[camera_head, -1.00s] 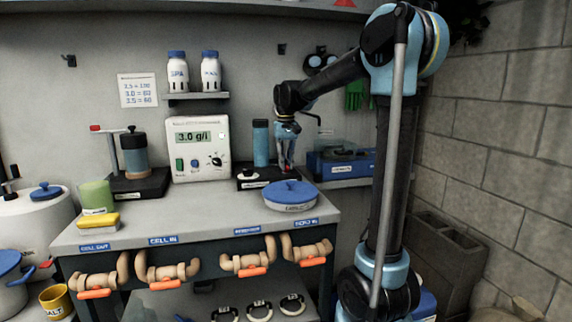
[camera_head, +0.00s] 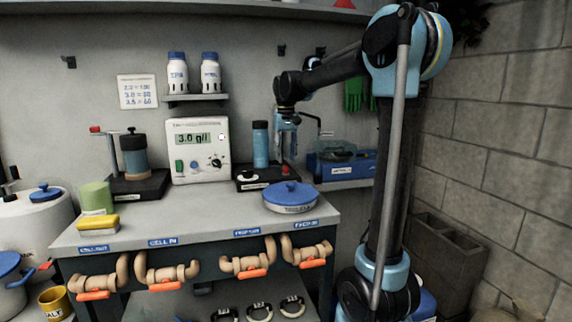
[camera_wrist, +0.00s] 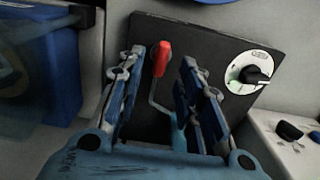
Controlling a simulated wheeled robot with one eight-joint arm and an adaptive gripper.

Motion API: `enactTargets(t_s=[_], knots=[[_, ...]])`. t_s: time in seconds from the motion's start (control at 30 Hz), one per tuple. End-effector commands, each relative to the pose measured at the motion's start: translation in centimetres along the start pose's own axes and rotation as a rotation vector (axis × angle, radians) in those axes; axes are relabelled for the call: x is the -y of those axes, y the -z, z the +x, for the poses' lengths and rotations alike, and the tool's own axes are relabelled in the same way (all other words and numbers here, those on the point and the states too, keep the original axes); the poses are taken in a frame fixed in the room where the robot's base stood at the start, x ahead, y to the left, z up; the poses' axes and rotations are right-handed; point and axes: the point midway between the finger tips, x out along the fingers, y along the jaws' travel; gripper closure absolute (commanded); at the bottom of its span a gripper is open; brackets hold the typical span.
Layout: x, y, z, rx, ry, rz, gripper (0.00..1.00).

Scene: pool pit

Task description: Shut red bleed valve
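A red-tipped lever (camera_wrist: 161,57) on a bent metal rod stands on a black base plate (camera_wrist: 215,45) in the wrist view. It also shows as a small red spot (camera_head: 286,170) at the right end of the black unit beside the blue cylinder in the head view. My gripper (camera_wrist: 163,68) is open, with its blue fingers on either side of the lever. I see gaps between the fingers and the red tip, so they look apart. In the head view, my gripper (camera_head: 287,150) points down over the unit's right end.
A white-rimmed dial (camera_wrist: 248,73) sits on the plate right of the lever. The blue cylinder (camera_head: 260,144) stands close left of my gripper, and a blue-lidded round dish (camera_head: 290,196) lies in front. A blue case (camera_head: 345,166) is to the right.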

Motion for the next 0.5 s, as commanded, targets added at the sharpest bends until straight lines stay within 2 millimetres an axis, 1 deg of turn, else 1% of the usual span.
enactTargets(t_s=[0.03,0.1,0.3,0.5], knots=[[0.0,0.0,-1.1,0.0,0.0,0.0,0.67],[0.0,0.0,-2.4,0.0,0.0,0.0,0.67],[0.0,0.0,-5.8,0.0,0.0,0.0,0.67],[-0.1,0.1,-7.8,0.0,0.0,0.0,0.67]])
